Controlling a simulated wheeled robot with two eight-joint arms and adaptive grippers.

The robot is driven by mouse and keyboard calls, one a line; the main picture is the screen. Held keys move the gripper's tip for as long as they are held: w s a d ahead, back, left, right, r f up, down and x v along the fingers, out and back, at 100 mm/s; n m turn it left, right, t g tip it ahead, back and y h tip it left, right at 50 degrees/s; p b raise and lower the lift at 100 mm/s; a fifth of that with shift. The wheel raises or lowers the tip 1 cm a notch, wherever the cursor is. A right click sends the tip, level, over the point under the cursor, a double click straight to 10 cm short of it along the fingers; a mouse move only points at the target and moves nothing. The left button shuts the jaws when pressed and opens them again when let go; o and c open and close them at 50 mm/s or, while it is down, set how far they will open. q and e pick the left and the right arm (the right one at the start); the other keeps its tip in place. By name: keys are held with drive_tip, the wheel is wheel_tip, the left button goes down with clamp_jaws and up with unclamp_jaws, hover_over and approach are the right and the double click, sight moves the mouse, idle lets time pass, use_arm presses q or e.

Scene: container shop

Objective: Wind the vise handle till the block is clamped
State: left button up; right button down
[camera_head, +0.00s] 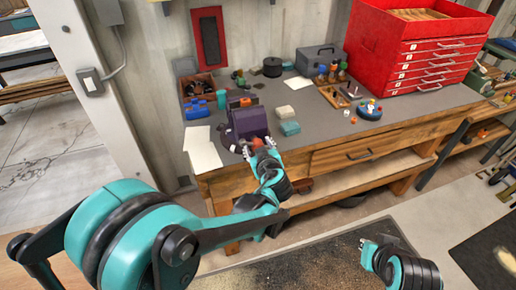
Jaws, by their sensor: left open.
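A dark purple vise (248,121) stands at the front left part of the workbench. My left gripper (262,146) is right at the near face of the vise, by the bench's front edge, and it is open. A small reddish piece shows between the vise and my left fingers; I cannot tell whether it touches them. The vise handle is mostly hidden behind my gripper. An orange piece (245,102) shows at the top of the vise; I cannot tell if it is the block. My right gripper (388,241) is low at the right, away from the bench, and its fingers are unclear.
On the bench (345,119), a blue bin (197,109), paper sheets (202,148), a teal block (289,128) and a wooden tray of small bottles (338,92) lie around the vise. A red tool chest (416,57) stands at the back right.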

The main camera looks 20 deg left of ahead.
use_arm(q)
drive_tip(key=shift+w+a+f, duration=0.2)
drive_tip(key=shift+w+a, duration=0.1)
drive_tip(key=shift+w, duration=0.15)
drive_tip(key=c, duration=1.2)
drive_tip(key=shift+o, duration=0.2)
drive_tip(key=m+g+y, duration=0.1)
drive_tip(key=m+y, duration=0.1)
drive_tip(key=m, duration=0.1)
drive_tip(key=shift+d+m, duration=0.1)
drive_tip(key=shift+m, duration=0.2)
drive_tip(key=m+g+y+b, duration=0.1)
drive_tip(key=m+y, duration=0.1)
drive_tip(key=m, duration=0.1)
drive_tip(key=shift+f, duration=0.15)
drive_tip(key=m+g+y+b, duration=0.1)
drive_tip(key=m+y+b, duration=0.1)
drive_tip(key=m, duration=0.1)
drive_tip(key=shift+f+m+b, duration=0.1)
drive_tip(key=shift+m+b, duration=0.2)
drive_tip(key=shift+m, duration=0.1)
drive_tip(key=m+y+b, duration=0.2)
drive_tip(key=m, duration=0.1)
drive_tip(key=shift+m, duration=0.4)
